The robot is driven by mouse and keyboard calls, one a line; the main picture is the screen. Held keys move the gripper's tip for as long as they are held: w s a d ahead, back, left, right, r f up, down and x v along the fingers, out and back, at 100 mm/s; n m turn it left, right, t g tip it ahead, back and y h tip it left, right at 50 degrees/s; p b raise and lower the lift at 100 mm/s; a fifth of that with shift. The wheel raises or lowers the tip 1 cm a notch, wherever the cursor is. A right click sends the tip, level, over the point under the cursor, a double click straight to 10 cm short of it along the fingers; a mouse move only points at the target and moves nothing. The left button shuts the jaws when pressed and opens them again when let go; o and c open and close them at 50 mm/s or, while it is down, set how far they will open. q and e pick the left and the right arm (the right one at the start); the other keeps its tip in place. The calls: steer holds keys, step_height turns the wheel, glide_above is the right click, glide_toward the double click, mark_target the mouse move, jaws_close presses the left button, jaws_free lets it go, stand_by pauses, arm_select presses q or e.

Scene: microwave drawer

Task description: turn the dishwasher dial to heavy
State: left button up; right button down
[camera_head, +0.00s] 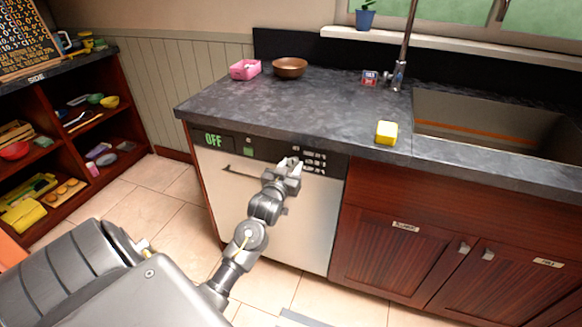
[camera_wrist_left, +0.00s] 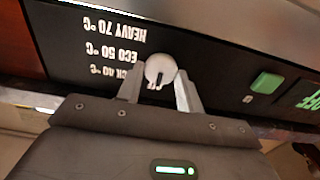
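The dishwasher (camera_head: 265,215) has a light front and a dark control strip under the counter. The white round dial (camera_wrist_left: 160,70), with a notch in its rim, sits on the strip; in the head view my gripper largely hides it. Upside-down labels for heavy 70 °C (camera_wrist_left: 112,28), eco 50 °C (camera_wrist_left: 112,52) and a partly hidden 40 °C setting (camera_wrist_left: 115,74) lie left of it in the wrist view. My left gripper (camera_head: 289,163) is at the strip, its fingers (camera_wrist_left: 160,78) apart on either side of the dial. Contact with the dial is unclear. My right gripper is not in view.
A green "OFF" display (camera_head: 213,139) and a green button (camera_head: 248,152) are on the strip's left. The sink (camera_head: 480,110) is to the right.

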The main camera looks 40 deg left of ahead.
arm_select(q)
steer(key=c, duration=0.3)
